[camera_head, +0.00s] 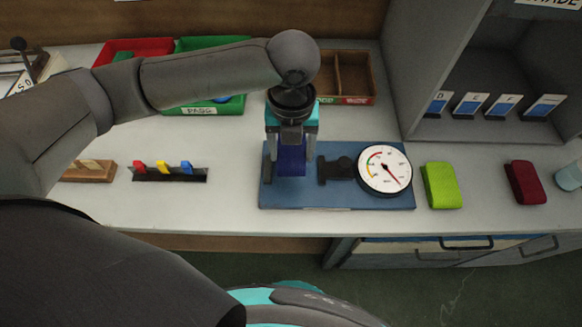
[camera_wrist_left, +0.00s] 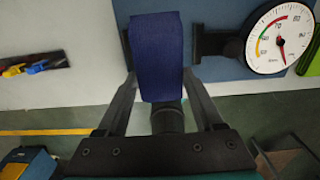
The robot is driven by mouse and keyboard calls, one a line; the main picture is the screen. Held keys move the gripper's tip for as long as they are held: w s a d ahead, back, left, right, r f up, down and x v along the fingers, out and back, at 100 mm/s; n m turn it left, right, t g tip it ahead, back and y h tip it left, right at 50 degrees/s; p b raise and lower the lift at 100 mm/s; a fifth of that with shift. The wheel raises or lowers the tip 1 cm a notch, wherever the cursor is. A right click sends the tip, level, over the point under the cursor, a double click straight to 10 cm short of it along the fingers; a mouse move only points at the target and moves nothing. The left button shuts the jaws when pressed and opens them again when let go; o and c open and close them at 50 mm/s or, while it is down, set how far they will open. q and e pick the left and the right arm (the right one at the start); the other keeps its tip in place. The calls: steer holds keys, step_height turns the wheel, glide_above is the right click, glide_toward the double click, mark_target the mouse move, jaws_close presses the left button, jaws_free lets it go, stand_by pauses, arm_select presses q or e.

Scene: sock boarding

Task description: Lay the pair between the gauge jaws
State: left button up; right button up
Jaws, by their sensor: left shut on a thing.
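My left gripper (camera_head: 291,168) is shut on a dark blue folded pair (camera_head: 291,158), reaching down from above. It holds the pair over the left part of the blue gauge base (camera_head: 340,198). The pair also shows in the left wrist view (camera_wrist_left: 157,50), with a finger on each side. The round white gauge dial (camera_head: 384,168) has a red needle. The black gauge jaws (camera_head: 336,170) are just right of the pair, left of the dial. I cannot tell whether the pair touches the base or jaws. My right gripper is not in view.
A lime green bundle (camera_head: 441,185) and a dark red one (camera_head: 525,182) lie right of the gauge. A black rack (camera_head: 170,175) with coloured clips is at left. A red tray (camera_head: 135,46), a green PASS tray (camera_head: 212,109) and a wooden divided box (camera_head: 356,78) stand behind.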

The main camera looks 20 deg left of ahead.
arm_select(q)
step_height(320, 180, down, 3)
steer(key=shift+r, duration=0.15)
step_height(320, 180, down, 4)
steer(key=shift+r+b, duration=0.25)
steer(key=shift+b, duration=0.45)
steer(key=shift+f, duration=0.2)
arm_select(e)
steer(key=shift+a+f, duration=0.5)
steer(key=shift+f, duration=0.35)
arm_select(q)
steer(key=shift+f, duration=0.15)
steer(key=o, duration=1.3)
steer(key=shift+o, duration=1.1)
steer(key=shift+a, duration=0.1)
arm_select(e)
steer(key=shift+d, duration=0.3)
